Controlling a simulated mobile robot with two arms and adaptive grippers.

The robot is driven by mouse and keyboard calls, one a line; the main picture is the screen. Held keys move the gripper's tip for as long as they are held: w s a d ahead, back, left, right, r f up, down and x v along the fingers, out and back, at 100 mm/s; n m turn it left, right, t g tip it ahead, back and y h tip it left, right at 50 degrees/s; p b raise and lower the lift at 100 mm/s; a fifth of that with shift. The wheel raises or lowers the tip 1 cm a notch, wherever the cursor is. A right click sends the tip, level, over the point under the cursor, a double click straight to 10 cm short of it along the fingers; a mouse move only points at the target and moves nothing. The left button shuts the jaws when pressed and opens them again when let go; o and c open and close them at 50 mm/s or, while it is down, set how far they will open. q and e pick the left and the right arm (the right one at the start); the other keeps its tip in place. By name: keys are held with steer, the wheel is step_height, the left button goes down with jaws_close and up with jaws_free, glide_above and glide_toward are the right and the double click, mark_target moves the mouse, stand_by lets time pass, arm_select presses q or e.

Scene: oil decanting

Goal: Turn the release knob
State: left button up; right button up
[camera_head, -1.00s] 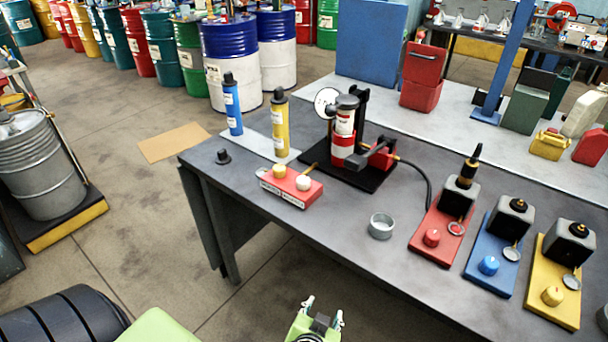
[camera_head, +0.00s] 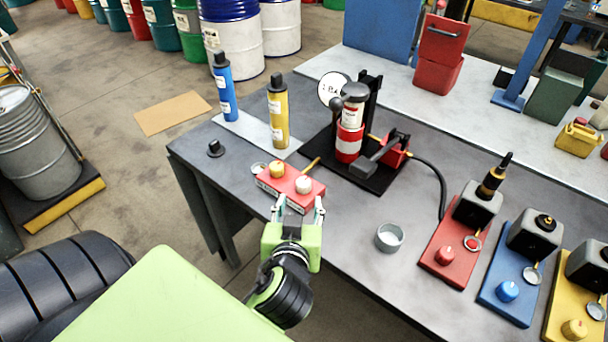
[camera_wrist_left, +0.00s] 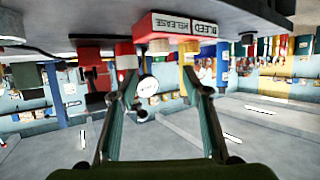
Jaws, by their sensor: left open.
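A red control block (camera_head: 267,186) sits on the grey bench, with a yellow knob (camera_head: 277,168) and a white knob (camera_head: 303,185) on top. In the left wrist view, which is upside down, the white knob (camera_wrist_left: 158,46) is beside the "RELEASE" label (camera_wrist_left: 172,25) and the yellow knob (camera_wrist_left: 188,47) beside "BLEED" (camera_wrist_left: 207,29). My left gripper (camera_head: 298,208) is open and empty at the near side of the block, its fingers pointing at it. Neither knob is between the fingertips in the head view. My right gripper is not in view.
A press with a red-and-white cylinder (camera_head: 350,138) stands behind the block. Blue (camera_head: 226,92) and yellow (camera_head: 278,120) cartridges stand back left. A grey ring cup (camera_head: 389,238) and coloured knob stations (camera_head: 446,256) are at right. Bare bench lies between.

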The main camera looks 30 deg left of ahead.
mark_target(303, 183)
arm_select(q)
steer(key=x, duration=0.3)
steer(key=shift+w+a+r+p, duration=0.1)
steer(key=shift+w+a+p, duration=0.05)
steer(key=shift+w+p, duration=0.15)
steer(key=shift+x, duration=1.1)
steer(key=p+x, duration=0.1)
steer(key=x, duration=0.4)
steer(key=shift+w+a+f, duration=0.1)
steer(key=shift+f, duration=0.1)
steer(key=shift+w+a+f, duration=0.2)
steer(key=shift+w+f, duration=0.05)
steer(key=shift+w, duration=0.1)
steer(key=c, duration=1.1)
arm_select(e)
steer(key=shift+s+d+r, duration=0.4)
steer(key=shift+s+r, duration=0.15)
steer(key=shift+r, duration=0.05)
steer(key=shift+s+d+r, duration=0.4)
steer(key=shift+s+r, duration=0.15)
